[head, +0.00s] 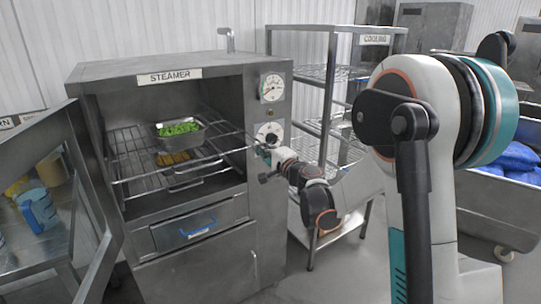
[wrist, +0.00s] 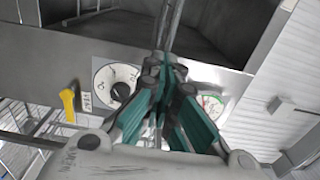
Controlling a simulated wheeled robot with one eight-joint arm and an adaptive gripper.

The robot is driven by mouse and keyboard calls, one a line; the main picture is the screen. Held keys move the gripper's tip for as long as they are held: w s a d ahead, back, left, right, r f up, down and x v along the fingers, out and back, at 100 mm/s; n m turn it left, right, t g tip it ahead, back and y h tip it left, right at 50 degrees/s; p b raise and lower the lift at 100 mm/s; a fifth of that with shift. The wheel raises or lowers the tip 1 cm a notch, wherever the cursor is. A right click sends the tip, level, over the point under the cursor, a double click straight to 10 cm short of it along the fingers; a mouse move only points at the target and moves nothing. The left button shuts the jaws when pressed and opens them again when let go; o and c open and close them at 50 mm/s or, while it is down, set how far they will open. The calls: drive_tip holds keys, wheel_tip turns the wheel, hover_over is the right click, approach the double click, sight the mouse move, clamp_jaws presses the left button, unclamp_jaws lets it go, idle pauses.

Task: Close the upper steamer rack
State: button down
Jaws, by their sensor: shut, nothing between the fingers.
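The steamer (head: 190,75) stands open, with its door (head: 90,190) swung out to the left. The upper steamer rack (head: 130,150) is a wire shelf that sticks out of the front opening. A metal pan of green food (head: 180,128) rests on it. A pan with yellow-brown food (head: 172,158) shows lower down, partly hidden by wires. My gripper (head: 262,150) is shut and empty, by the right side of the opening near the dials. In the wrist view, my gripper (wrist: 165,62) points at the panel edge, and thin metal bars (wrist: 174,25) run beyond its tips; contact cannot be told.
The timer dial (wrist: 121,82) and the gauge (head: 272,87) are on the steamer's right panel. A wire cooling rack (head: 325,75) stands to the right. A blue jug (head: 38,207) shows behind the door.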

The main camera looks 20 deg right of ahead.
sight(232, 125)
drive_tip(key=p+x, duration=0.1)
drive_tip(key=x, duration=2.3)
drive_tip(key=shift+w+p, duration=0.15)
drive_tip(key=shift+p, duration=0.15)
